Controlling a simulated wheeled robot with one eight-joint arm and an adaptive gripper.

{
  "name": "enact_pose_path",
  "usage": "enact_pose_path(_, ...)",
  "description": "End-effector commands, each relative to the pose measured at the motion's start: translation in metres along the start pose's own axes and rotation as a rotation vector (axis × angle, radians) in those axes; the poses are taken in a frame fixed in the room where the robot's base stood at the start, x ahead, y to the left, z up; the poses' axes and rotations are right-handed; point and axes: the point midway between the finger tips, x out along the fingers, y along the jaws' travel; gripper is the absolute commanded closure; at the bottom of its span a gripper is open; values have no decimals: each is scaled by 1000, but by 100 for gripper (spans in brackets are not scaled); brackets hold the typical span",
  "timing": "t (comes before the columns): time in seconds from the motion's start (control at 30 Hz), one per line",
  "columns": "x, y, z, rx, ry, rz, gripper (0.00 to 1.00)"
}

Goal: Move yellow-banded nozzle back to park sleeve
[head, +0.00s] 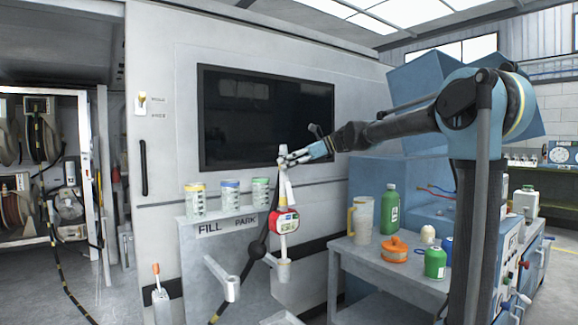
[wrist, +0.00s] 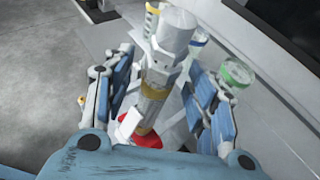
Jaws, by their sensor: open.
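The nozzle (head: 288,222) is upright, with a pale upper body and a red-and-white meter. Its yellow band (wrist: 154,87) shows in the wrist view. Its spout reaches down to a pale cup-like sleeve (head: 283,271) on the panel front and seems to be inside it; the depth is hidden. This sleeve is nearer the PARK lettering (head: 246,221) than the FILL lettering. My gripper (head: 287,158) is at the nozzle's top. In the wrist view my gripper (wrist: 163,100) is open, with a finger on each side of the nozzle and gaps visible.
A second bracket with a cup (head: 232,287) stands left of the sleeve. Jars with yellow (head: 195,199), blue and green bands stand on the ledge. A black-and-yellow hose (head: 240,282) runs down left. A bench (head: 350,262) with a jug, bottles and an orange can is at right.

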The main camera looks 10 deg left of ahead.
Motion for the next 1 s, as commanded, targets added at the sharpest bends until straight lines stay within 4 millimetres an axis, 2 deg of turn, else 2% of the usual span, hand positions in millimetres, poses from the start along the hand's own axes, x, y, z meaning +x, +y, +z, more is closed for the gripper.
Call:
enact_pose_path(0.13, -6, 0, 0, 1, 0, -1, 48)
enact_pose_path(0.27, -23, -1, 0, 1, 0, -3, 48)
enact_pose_path(0.5, -69, -2, -1, 2, -1, -4, 48)
enact_pose_path(0.7, -101, -2, -1, 2, -1, -2, 48)
enact_pose_path(1.0, -120, -1, -1, 2, -1, 0, 48)
